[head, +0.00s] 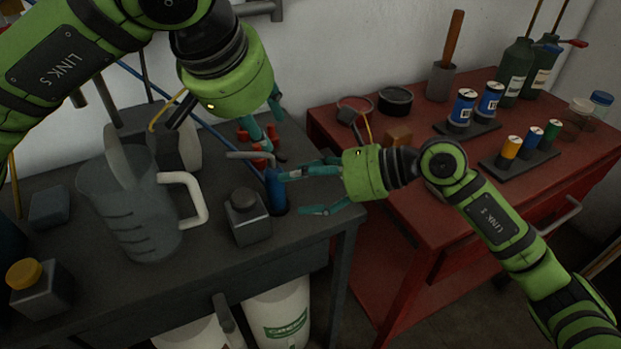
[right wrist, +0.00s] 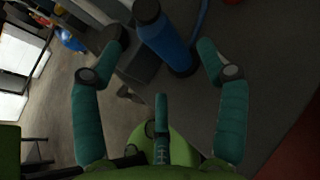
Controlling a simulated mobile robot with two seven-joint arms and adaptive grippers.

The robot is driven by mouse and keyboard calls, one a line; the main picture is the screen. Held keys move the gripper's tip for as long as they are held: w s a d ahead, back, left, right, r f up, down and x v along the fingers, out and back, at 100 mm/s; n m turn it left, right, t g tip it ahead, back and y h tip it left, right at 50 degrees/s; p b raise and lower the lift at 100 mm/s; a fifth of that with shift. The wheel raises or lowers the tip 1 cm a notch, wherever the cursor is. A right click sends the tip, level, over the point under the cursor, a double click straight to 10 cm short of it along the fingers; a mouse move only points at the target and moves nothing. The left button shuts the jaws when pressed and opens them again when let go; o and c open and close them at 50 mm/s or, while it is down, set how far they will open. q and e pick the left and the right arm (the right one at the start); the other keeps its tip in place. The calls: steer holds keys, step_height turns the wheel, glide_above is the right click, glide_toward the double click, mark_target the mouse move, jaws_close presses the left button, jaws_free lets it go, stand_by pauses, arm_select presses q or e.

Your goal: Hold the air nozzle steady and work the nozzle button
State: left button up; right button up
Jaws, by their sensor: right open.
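The air nozzle (head: 275,190) has an upright blue body and a thin grey spout pointing left, near the dark bench's right edge. It also shows as a blue cylinder in the right wrist view (right wrist: 166,42). My right gripper (head: 291,194) is open beside it, its fingers reaching in from the right. In the right wrist view the fingers stand on both sides of the blue body, with visible gaps. My left gripper (head: 266,135) points down just behind and above the nozzle, by some red parts (head: 260,161). Its grip is unclear. I cannot make out the button.
A measuring jug (head: 135,215) and a square dark bottle (head: 246,216) stand left of the nozzle. A red cart (head: 440,225) to the right carries batteries, bottles and a brush. White buckets (head: 278,318) sit under the bench.

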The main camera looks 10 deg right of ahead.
mark_target(282, 188)
steer(key=shift+x, duration=3.1)
steer(key=c, duration=1.4)
arm_select(q)
jaws_close()
